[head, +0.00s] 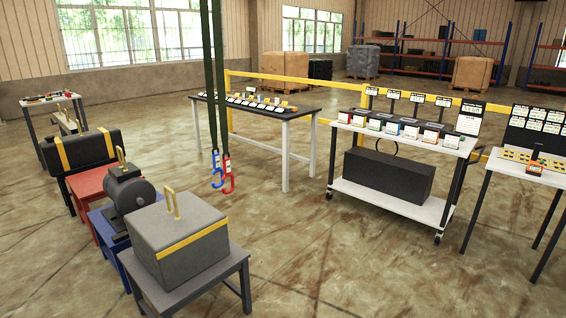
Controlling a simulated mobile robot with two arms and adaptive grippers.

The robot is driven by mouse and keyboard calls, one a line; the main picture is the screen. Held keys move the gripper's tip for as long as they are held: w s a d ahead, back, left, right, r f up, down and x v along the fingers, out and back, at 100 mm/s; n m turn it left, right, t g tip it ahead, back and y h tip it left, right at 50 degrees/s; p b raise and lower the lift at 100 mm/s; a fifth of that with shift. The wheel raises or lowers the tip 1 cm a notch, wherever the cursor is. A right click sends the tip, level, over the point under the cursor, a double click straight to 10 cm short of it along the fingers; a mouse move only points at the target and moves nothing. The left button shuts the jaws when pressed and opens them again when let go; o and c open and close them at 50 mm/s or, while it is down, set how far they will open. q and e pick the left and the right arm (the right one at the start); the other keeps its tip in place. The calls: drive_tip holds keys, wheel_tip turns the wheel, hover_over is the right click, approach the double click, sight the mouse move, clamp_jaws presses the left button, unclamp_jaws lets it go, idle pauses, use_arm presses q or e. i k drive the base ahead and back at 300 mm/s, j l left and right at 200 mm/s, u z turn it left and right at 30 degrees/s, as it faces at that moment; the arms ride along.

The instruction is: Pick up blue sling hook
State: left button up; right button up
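The blue sling hook (217,177) hangs in the air at the lower end of a dark green sling (210,80), left of the middle in the head view. A red sling hook (229,175) hangs close beside it on the right, from a second dark sling. Both hooks hang free above the floor. The two hooks partly overlap or nearly touch; I cannot tell which. Neither of my grippers shows in the head view.
A grey box with a yellow stripe and handle (188,246) stands on a dark table at front left. A motor (131,190) and a black case (78,150) stand behind it. A white cart (385,199) stands to the right. Open floor (330,265) lies between.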

sight(216, 157)
drive_tip(key=i+l+z, duration=0.3)
drive_tip(key=i, duration=0.3)
drive_tip(key=i+z, duration=0.35)
drive_tip(key=i, duration=0.3)
drive_tip(key=i+j+z, duration=0.1)
drive_tip(key=i+z, duration=0.2)
drive_tip(key=i, duration=0.3)
drive_tip(key=i+j+z, duration=0.3)
drive_tip(key=i, duration=1.15)
drive_tip(key=i+l+u, duration=0.1)
drive_tip(key=i, duration=0.7)
drive_tip(key=i+l, duration=0.1)
drive_tip(key=i, duration=0.65)
drive_tip(key=i+u, duration=0.2)
drive_tip(key=u, duration=0.25)
drive_tip(key=i+u, duration=0.2)
drive_tip(key=u, duration=0.3)
drive_tip(key=i+l+u, duration=0.15)
drive_tip(key=u, duration=0.3)
drive_tip(key=i+l+u, duration=0.2)
drive_tip(key=u, duration=2.75)
